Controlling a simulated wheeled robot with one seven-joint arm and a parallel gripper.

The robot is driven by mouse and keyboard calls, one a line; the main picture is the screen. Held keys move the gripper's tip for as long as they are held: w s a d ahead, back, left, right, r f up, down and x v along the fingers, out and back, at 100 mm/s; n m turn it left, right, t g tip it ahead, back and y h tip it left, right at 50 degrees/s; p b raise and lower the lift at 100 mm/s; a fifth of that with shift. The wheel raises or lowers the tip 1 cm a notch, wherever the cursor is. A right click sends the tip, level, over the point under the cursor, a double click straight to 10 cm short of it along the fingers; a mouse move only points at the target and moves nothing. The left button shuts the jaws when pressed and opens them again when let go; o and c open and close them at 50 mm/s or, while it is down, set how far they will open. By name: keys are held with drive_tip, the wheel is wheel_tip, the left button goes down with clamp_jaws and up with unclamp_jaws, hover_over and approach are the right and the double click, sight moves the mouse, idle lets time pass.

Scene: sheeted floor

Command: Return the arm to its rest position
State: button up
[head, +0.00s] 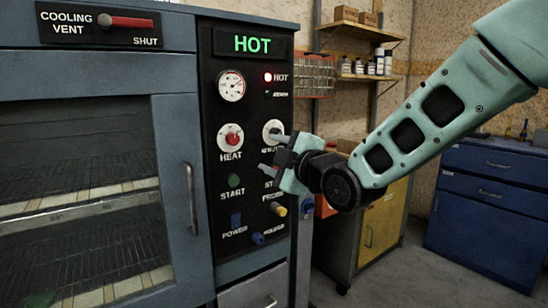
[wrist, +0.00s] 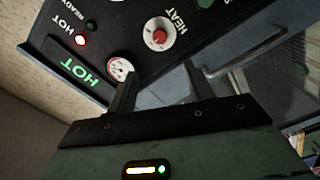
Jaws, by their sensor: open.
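My arm reaches in from the upper right of the head view, green with black joints. My gripper (head: 271,153) is open and empty in front of the right side of the oven's black control panel (head: 212,105). Its fingers point left, just by the white right-hand knob (head: 271,127), and I cannot tell whether they touch it. The gripper hides part of the panel's lettering. In the wrist view the two fingers (wrist: 159,78) stand apart with nothing between them, with the red and white HEAT knob (wrist: 159,36) and a gauge (wrist: 119,69) beyond.
The oven's glazed door (head: 84,190) is shut, with a vertical handle (head: 190,200). The display reads HOT (head: 252,44), and the red lamp is lit. The cooling vent lever (head: 128,22) is at the upper left. A yellow cabinet (head: 380,228) and blue drawers (head: 487,210) stand right.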

drive_tip(key=s+d+f+m+g+h, duration=0.35)
drive_tip(key=s+f, duration=0.25)
drive_tip(key=s, duration=0.4)
drive_tip(key=s+d+f+m+g+h, duration=0.2)
drive_tip(key=s+d+f+m+g, duration=0.3)
drive_tip(key=s, duration=0.6)
drive_tip(key=s+d+f+m+g+h, duration=0.25)
drive_tip(key=s+f+g, duration=0.25)
drive_tip(key=s+f, duration=0.4)
drive_tip(key=s+d+r+m+g+h+p, duration=0.1)
drive_tip(key=s+d+r+g+h, duration=0.15)
drive_tip(key=s, duration=0.35)
wheel_tip(320, 180, up, 11)
drive_tip(key=t+p, duration=0.1)
drive_tip(key=p, duration=1.1)
drive_tip(key=shift+w+y, duration=0.2)
drive_tip(key=shift+y, duration=0.15)
